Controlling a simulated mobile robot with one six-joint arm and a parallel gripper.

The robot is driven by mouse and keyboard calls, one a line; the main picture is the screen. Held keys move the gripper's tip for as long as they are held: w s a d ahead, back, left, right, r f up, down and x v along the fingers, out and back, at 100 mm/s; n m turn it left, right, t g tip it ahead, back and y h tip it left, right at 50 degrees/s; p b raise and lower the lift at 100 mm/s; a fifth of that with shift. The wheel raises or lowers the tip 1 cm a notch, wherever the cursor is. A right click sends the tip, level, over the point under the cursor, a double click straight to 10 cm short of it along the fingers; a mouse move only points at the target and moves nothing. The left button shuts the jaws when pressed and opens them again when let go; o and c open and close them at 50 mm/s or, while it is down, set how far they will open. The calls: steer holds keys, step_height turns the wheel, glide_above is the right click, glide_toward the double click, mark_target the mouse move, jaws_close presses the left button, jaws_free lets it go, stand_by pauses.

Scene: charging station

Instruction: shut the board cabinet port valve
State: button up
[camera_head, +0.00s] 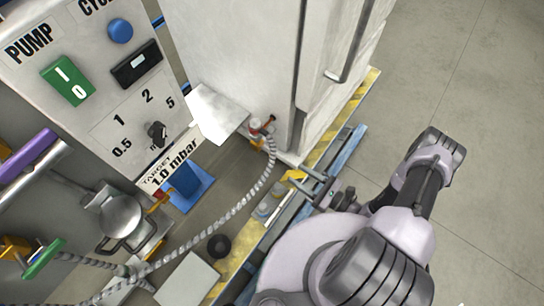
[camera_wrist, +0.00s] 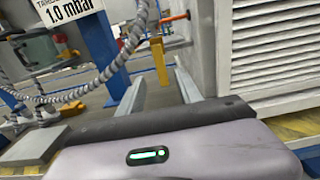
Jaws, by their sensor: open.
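The board cabinet (camera_head: 235,50) is the tall pale cabinet at the top middle of the head view. Its port valve (camera_head: 262,128) sits low on its side, with small red and orange parts and a grey ribbed hose (camera_head: 262,181) beside it. In the wrist view an orange-red lever (camera_wrist: 176,17) sticks out sideways, above a yellow post (camera_wrist: 160,62). My gripper (camera_head: 310,189) is open, below and right of the valve in the head view, apart from it. In the wrist view its two fingers (camera_wrist: 160,78) are spread with nothing held between them.
A pump panel (camera_head: 105,110) with a green switch and a dial stands at the left. The hose hangs across the space left of my gripper. A louvred panel (camera_wrist: 275,45) is close on the right in the wrist view. Open floor (camera_head: 470,90) lies to the right.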

mark_target(273, 159)
steer(key=b+x, duration=0.1)
steer(key=x, duration=1)
steer(key=shift+w+a+b, duration=0.25)
steer(key=shift+b, duration=0.1)
jaws_close()
stand_by(0.6)
